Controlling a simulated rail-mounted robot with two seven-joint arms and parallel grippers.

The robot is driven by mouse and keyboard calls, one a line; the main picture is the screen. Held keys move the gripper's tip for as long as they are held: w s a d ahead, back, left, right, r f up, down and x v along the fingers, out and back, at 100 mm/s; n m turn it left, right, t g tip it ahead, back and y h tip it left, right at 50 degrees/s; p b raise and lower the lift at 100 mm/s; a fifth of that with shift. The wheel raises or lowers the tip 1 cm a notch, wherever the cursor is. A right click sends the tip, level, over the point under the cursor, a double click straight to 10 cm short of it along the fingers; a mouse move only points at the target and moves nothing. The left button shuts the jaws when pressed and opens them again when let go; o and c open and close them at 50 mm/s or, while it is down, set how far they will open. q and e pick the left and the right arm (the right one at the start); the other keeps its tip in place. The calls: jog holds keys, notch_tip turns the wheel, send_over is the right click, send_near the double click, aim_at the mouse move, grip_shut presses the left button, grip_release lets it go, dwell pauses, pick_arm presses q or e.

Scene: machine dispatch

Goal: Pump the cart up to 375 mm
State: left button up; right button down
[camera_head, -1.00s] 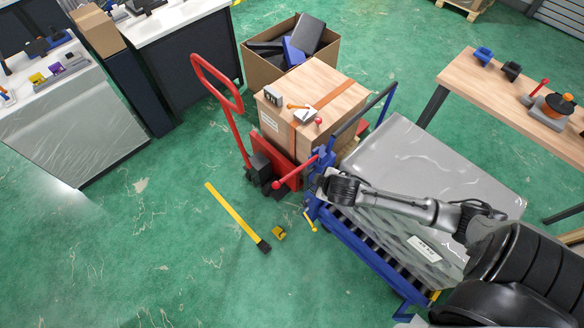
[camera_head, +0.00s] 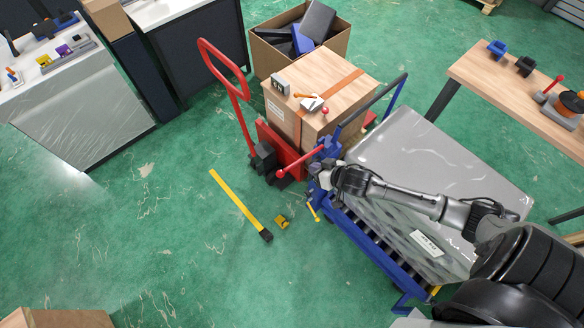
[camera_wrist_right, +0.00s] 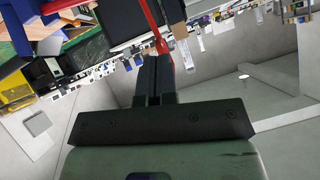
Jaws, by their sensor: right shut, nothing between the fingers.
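The blue cart (camera_head: 372,243) stands right of centre in the head view, with rollers along its side and a large grey wrapped block (camera_head: 440,160) on top. No height reading is legible. My left gripper is not in view.
A red pallet jack (camera_head: 243,105) carrying a wooden crate (camera_head: 335,85) stands close behind the cart. An open carton (camera_head: 338,42) is beyond it. A wooden table (camera_head: 490,85) is at right.

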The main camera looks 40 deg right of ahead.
send_over(292, 168)
jog(key=s, duration=0.2)
notch_tip(292, 168, down, 5)
jog(key=f, duration=0.1)
jog(key=a+f, duration=0.1)
jog(key=f, duration=0.1)
jog(key=shift+w, duration=0.2)
jog(key=shift+w+a+f, duration=0.1)
jog(key=shift+w+f, duration=0.05)
jog(key=shift+f, duration=0.45)
jog(key=shift+f, duration=0.15)
